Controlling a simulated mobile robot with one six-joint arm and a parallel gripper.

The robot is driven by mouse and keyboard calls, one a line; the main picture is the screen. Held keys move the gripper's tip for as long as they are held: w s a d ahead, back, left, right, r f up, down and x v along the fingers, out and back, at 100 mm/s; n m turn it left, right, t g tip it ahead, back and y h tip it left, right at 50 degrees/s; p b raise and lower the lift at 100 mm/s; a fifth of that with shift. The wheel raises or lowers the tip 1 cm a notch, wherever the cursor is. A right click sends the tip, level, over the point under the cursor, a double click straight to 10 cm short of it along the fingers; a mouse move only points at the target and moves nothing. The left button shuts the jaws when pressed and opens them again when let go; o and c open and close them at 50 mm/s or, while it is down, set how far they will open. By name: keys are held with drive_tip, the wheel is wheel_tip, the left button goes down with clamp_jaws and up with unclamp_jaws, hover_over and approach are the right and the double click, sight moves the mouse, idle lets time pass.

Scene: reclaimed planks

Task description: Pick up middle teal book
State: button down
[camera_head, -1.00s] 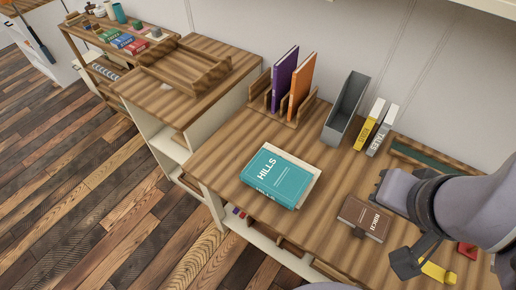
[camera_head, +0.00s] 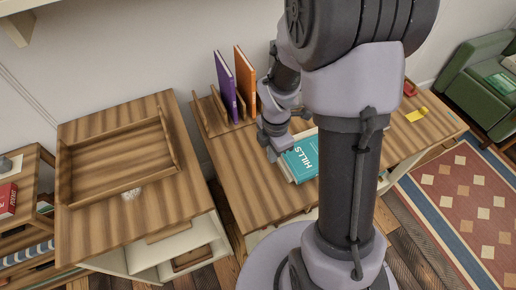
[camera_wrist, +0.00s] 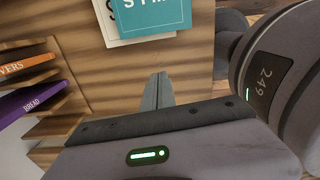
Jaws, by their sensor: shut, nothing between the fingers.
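My gripper (camera_head: 271,153) is just left of the book in the head view. Its fingers (camera_wrist: 159,88) are together and empty, apart from the book and pointing toward it in the wrist view.
A purple book (camera_head: 225,86) and an orange book (camera_head: 244,82) stand upright in a wooden rack at the desk's back left. A wooden tray (camera_head: 115,165) sits on the cabinet at left. A green armchair (camera_head: 478,80) stands at far right.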

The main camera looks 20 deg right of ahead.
sight(297, 159)
drive_tip(key=f+b, duration=0.1)
drive_tip(key=f, duration=0.2)
drive_tip(key=f+b, duration=0.2)
drive_tip(key=f, duration=0.1)
drive_tip(key=f+b, duration=0.1)
drive_tip(key=f, duration=0.2)
drive_tip(key=shift+d+f+b, duration=0.25)
drive_tip(key=shift+d+b, duration=0.05)
drive_tip(key=shift+d, duration=0.1)
drive_tip(key=d+b, duration=0.1)
drive_tip(key=d, duration=0.2)
drive_tip(key=shift+w+d, duration=0.1)
drive_tip(key=shift+w, duration=0.1)
drive_tip(key=shift+d+r, duration=0.1)
drive_tip(key=shift+d, duration=0.2)
drive_tip(key=shift+d+r, duration=0.1)
drive_tip(key=shift+d, duration=0.15)
drive_tip(key=d, duration=0.1)
drive_tip(key=d+p, duration=0.1)
drive_tip(key=d, duration=0.1)
drive_tip(key=d+p, duration=0.1)
drive_tip(key=shift+w+d, duration=0.15)
drive_tip(key=shift+w, duration=0.15)
drive_tip(key=shift+d, duration=0.25)
